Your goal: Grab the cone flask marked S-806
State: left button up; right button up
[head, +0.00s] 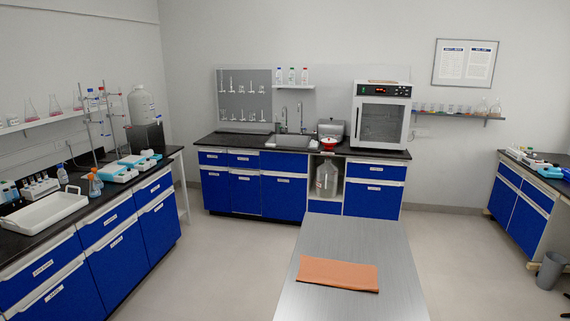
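No label S-806 can be read in the head view. Several cone-shaped flasks with pinkish contents, such as one pink flask (54,106), stand on the white left wall shelf (40,120). A small orange-coloured flask (94,187) stands on the left bench (75,216). Small clear flasks (496,108) stand at the right end of the back wall shelf (460,115). Neither of my grippers is in view.
A metal table (340,240) with a folded orange cloth (338,273) stands in front. A white tray (42,212) sits on the left bench. An oven (380,118) and sink are at the back. A grey bin (550,270) stands right. Floor is clear either side of the table.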

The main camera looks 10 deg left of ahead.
aim_at(94, 191)
jog(key=u, duration=1.65)
jog(key=i+j+u, duration=0.25)
jog(key=i, duration=0.15)
jog(key=i+j+u, duration=0.2)
jog(key=i, duration=0.25)
jog(key=i+j+u, duration=0.25)
jog(key=i, duration=0.15)
jog(key=i+l+z, duration=0.15)
jog(key=i+z, duration=0.65)
jog(key=i+j+z, duration=0.15)
jog(key=i+z, duration=0.2)
jog(key=i+l+z, duration=0.15)
jog(key=i+z, duration=0.35)
jog(key=i, duration=0.15)
jog(key=i+j+z, duration=0.1)
jog(key=i+z, duration=0.4)
jog(key=i, duration=0.2)
jog(key=i+l+u, duration=0.1)
jog(key=i+u, duration=0.2)
jog(key=i+l+u, duration=0.25)
jog(key=i, duration=0.25)
jog(key=i+l+u, duration=0.6)
jog(key=u, duration=0.15)
jog(key=i+l+u, duration=0.5)
jog(key=k+j, duration=0.05)
jog(key=k, duration=0.05)
